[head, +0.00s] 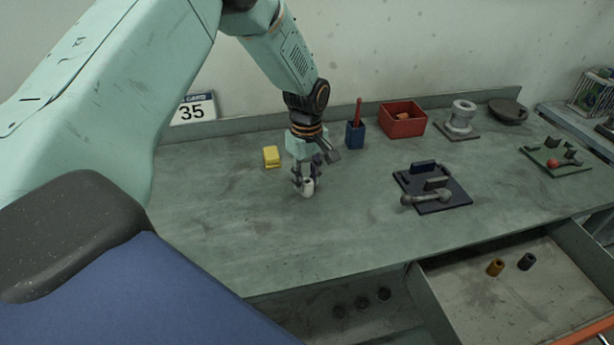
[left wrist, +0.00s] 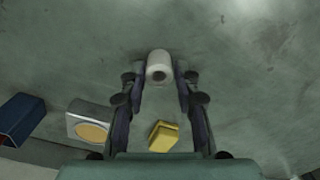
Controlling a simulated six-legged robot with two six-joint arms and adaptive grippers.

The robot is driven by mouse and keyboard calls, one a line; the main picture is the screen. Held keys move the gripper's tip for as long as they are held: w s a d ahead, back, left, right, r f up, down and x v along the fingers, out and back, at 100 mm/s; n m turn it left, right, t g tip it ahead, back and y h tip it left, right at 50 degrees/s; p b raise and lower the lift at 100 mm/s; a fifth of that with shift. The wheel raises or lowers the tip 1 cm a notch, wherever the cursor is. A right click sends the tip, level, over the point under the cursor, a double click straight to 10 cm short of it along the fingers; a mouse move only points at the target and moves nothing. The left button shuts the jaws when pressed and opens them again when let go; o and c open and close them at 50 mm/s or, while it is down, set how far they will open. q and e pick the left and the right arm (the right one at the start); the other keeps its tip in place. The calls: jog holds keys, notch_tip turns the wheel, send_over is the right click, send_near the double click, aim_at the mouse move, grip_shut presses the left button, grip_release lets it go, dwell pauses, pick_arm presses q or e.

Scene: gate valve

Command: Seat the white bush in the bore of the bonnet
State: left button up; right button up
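The white bush (head: 308,187) stands on the bench under my left gripper (head: 306,176). In the left wrist view the bush (left wrist: 158,67) lies between the two fingertips of the left gripper (left wrist: 160,75), its dark bore showing. A narrow gap shows on each side, so the fingers look open around it. A dark blue fixture (head: 457,200) to the right holds a grey part with a rounded end (head: 414,199). A pale flanged part (head: 461,114) stands upright at the back. I cannot tell for sure which is the bonnet. My right gripper is out of view.
Near the gripper are a yellow block (head: 271,156) and a blue holder (head: 355,135). A pale block with a tan disc (left wrist: 90,130) shows in the wrist view. A red bin (head: 403,118) stands behind. An open drawer (head: 450,290) juts out at front right. The bench's front middle is clear.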

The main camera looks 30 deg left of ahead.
pick_arm(q)
jog(key=shift+o, duration=1.4)
jog(key=shift+w+a+f, duration=0.1)
jog(key=shift+w, duration=0.05)
jog(key=shift+w+f, duration=0.1)
jog(key=shift+w, duration=0.05)
